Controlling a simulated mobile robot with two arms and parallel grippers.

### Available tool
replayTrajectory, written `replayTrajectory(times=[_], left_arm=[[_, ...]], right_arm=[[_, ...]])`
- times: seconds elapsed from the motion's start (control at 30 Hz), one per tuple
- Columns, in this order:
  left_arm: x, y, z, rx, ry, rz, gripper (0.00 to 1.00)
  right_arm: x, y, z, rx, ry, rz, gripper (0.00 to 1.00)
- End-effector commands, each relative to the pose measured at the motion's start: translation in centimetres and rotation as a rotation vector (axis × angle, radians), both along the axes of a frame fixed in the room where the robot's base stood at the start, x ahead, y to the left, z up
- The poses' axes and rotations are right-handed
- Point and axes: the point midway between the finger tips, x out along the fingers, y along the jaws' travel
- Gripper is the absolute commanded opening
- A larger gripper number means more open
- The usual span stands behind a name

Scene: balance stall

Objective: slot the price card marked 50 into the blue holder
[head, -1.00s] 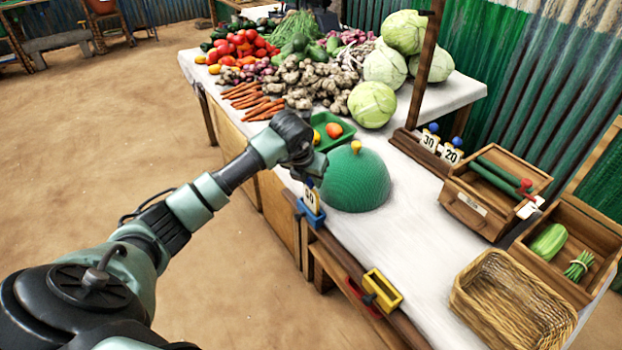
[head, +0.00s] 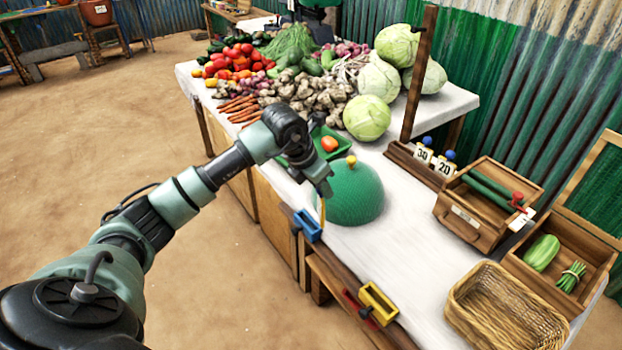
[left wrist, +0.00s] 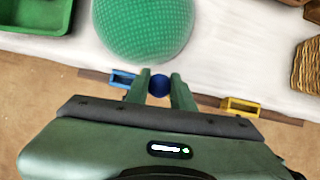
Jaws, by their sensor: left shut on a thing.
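My left gripper (head: 322,188) is shut on the blue knob (left wrist: 159,85) of a price card, which sits between the two green fingers in the left wrist view. The card (head: 322,212) hangs below the fingers and shows as a thin yellowish strip, nearly edge-on; its number cannot be read now. The blue holder (head: 307,225) is on the table's front edge, just left of the card in the head view. In the left wrist view the blue holder (left wrist: 122,77) is left of the fingers, apart from the knob. My right gripper is not in view.
A green dome (head: 350,193) stands close behind the gripper. A yellow holder (head: 379,301) and a red holder (head: 360,303) are further right along the edge. Cards 30 (head: 423,155) and 20 (head: 445,168) stand in a wooden rack. A wicker basket (head: 505,312) is at the right.

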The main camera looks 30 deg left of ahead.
Motion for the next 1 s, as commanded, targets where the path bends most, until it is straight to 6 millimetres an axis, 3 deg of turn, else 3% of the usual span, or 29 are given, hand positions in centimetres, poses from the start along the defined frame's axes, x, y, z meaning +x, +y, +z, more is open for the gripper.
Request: replayTrajectory(times=[0.27,0.5,0.7,1.0], left_arm=[[-3.9,-6.1,-0.1,-0.001,0.000,-0.676,0.00],[-8.9,-10.5,0.0,-0.002,-0.001,-1.372,0.00],[-13.6,-12.5,0.2,0.000,0.001,-1.933,0.00],[-18.3,-13.2,0.7,0.000,0.002,-2.467,0.00]], right_arm=[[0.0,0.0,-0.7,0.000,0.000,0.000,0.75],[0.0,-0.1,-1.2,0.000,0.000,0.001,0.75],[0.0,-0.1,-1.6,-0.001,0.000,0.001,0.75],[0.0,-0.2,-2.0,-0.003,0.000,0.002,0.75]])
